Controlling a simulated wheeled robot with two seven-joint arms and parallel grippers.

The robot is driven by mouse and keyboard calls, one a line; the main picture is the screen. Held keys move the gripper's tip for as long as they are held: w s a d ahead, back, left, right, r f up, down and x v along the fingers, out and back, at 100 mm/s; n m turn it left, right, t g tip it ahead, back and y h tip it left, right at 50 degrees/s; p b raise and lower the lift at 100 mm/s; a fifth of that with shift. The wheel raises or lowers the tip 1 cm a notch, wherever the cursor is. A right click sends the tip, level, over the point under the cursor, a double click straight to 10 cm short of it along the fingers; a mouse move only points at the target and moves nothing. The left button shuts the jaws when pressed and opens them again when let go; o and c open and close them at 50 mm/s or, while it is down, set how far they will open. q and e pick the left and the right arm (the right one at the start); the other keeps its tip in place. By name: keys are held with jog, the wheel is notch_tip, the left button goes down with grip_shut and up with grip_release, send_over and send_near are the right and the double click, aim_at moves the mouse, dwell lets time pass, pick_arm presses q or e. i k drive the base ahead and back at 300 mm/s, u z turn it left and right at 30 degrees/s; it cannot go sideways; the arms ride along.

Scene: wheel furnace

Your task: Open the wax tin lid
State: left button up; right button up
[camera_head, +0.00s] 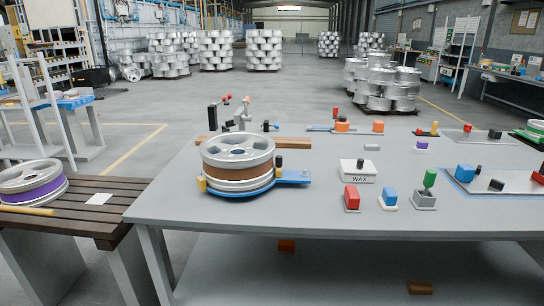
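The wax tin (357,178) is a small white box with the word WAX on its front. It stands upright on the grey table (270,212), a little right of the middle. Its lid appears to be on, with a small dark knob (360,163) on top. The view is too small to show the lid's seam. Neither of my grippers shows in the head view.
A wheel with a brown band (238,160) sits on a blue stand left of the tin.

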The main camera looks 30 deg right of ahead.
aim_at(359, 165)
jog(key=u, duration=2.5)
jog(key=k, duration=2.45)
jog(key=z, duration=0.35)
